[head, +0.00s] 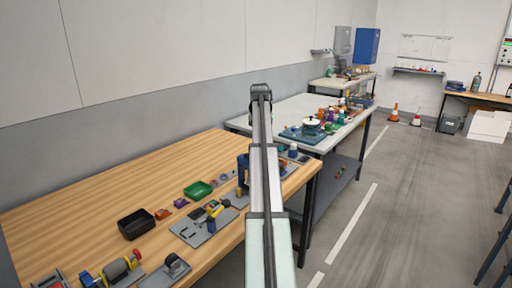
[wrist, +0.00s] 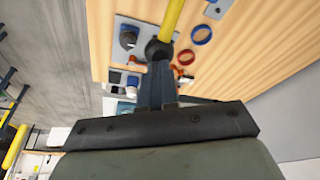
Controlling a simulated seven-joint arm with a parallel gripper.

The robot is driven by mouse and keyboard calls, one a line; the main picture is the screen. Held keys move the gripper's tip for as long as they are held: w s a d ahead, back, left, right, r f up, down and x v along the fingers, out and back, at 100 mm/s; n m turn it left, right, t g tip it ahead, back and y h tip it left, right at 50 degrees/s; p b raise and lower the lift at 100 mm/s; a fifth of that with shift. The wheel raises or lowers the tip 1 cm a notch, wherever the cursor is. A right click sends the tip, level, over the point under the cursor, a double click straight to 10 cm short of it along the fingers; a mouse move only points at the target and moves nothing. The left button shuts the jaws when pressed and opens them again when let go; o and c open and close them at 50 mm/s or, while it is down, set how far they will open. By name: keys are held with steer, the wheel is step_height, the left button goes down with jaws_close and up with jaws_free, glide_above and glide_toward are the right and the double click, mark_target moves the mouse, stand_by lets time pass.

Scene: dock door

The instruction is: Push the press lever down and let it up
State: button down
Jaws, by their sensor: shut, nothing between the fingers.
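The press lever (wrist: 172,18) is a thick yellow bar that enters the wrist view from the top and ends in a black round knob (wrist: 158,50). What looks like the same lever (head: 215,209) stands above a grey plate (head: 190,233) on the wooden bench in the head view. My gripper (wrist: 157,70) is shut and empty, and its narrow blue-grey fingers reach to the knob in the wrist view. I cannot tell whether the tips touch it or sit just above it. In the head view my arm hides much of that area.
The wooden bench (head: 90,195) also holds a black bin (head: 136,224), a green tray (head: 198,189) and small parts. A grey-topped bench (head: 285,108) stands beyond. The aisle at right is open.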

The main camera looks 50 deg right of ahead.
steer(key=shift+r, duration=2.45)
